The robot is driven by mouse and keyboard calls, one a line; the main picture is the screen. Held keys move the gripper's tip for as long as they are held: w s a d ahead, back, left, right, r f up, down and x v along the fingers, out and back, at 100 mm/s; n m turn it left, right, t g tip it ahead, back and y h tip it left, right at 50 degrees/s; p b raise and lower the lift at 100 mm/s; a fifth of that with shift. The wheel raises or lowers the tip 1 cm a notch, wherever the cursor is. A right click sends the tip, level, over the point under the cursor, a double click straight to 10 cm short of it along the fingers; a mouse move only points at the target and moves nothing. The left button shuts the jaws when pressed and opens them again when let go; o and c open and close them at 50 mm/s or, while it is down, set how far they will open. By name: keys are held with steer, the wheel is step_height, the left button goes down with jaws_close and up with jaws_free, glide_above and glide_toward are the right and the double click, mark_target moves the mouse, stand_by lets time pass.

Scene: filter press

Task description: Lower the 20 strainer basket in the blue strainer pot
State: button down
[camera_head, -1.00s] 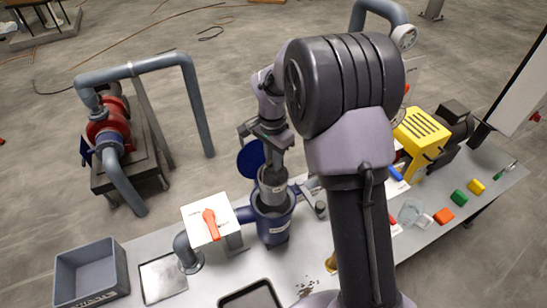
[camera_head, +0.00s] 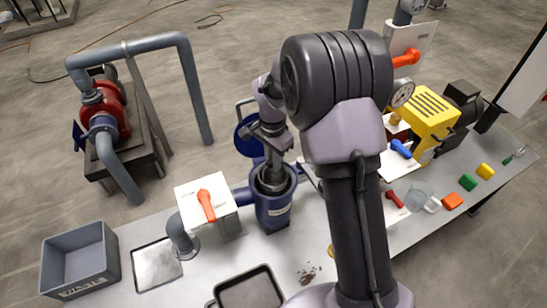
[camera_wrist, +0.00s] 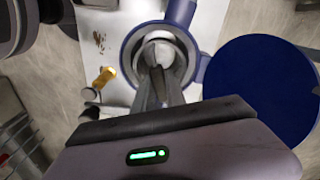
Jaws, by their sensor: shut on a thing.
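The blue strainer pot (camera_head: 273,211) stands on the bench with its top open; its rim (camera_wrist: 193,49) shows as a ring in the wrist view. The strainer basket (camera_head: 272,180) is grey and upright, mostly down inside the pot, with its top part at the pot's mouth. In the wrist view the basket (camera_wrist: 160,50) sits inside the ring. My gripper (camera_head: 270,145) is above the pot, shut on the basket's handle; the fingers (camera_wrist: 160,88) point into the pot's mouth. The basket's lower part and number are hidden.
The round blue lid (camera_head: 249,136) stands swung open behind the pot; it is large in the wrist view (camera_wrist: 260,90). An orange-handled valve (camera_head: 206,204) is left of the pot. A grey bin (camera_head: 80,260), metal sheet (camera_head: 157,265) and dark tray (camera_head: 249,289) lie in front.

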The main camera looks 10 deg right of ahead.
steer(key=shift+f+b, duration=3.4)
steer(key=shift+f, duration=1.4)
steer(key=c, duration=1.3)
jaws_free()
step_height(320, 180, up, 10)
steer(key=p, duration=0.7)
steer(key=shift+r, duration=0.1)
